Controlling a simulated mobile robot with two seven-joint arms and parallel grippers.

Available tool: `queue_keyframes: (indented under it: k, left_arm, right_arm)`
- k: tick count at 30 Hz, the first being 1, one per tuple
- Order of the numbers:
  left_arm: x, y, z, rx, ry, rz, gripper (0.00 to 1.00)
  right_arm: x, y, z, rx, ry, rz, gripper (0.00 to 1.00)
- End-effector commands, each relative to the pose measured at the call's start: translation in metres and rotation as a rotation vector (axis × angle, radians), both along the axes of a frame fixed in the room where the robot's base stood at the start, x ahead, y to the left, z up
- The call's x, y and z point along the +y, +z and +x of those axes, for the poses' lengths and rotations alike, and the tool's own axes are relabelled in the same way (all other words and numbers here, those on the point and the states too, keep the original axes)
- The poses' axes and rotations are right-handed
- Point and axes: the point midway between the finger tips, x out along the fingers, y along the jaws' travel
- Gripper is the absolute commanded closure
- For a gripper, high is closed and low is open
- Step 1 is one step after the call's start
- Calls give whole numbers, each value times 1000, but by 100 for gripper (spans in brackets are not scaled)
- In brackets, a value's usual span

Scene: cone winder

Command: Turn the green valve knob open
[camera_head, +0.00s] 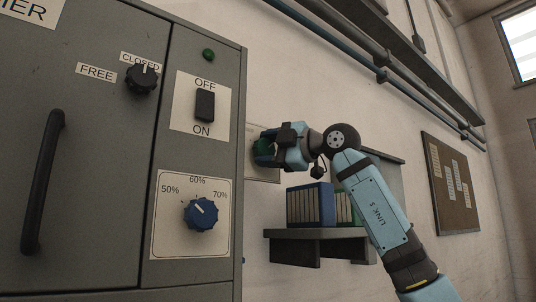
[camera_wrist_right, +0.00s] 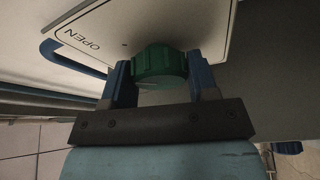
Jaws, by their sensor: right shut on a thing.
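The green valve knob (camera_wrist_right: 158,64) sits on a pale plate (camera_wrist_right: 205,22) marked OPEN in the right wrist view. My right gripper (camera_wrist_right: 160,78) has one blue finger on each side of the knob and is shut on it. In the head view the green knob (camera_head: 265,148) shows as a small dark green patch, partly hidden by my right gripper (camera_head: 270,146), beside the grey cabinet's right edge. The knob's pointer and exact angle cannot be told. My left gripper is not in view.
The grey cabinet (camera_head: 90,150) fills the left, with a black handle (camera_head: 42,180), a black selector knob (camera_head: 141,78), an OFF/ON switch (camera_head: 205,105) and a blue dial (camera_head: 201,214). A shelf (camera_head: 320,234) holding binders (camera_head: 310,205) is below my right arm.

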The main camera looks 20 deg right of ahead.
Motion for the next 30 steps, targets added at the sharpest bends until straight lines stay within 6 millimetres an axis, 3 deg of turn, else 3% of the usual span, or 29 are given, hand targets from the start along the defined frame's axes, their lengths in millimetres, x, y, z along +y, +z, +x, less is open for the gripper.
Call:
queue_keyframes:
  k: [15,16,18,30]
  left_arm:
    - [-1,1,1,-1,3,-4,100]
    - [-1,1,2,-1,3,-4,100]
    - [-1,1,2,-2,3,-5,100]
    - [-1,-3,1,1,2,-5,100]
  right_arm:
    - [0,1,0,6,-1,19,70]
    - [0,1,0,6,0,18,39]
    - [0,1,0,6,-1,18,23]
    - [-5,-1,-5,5,-2,16,20]
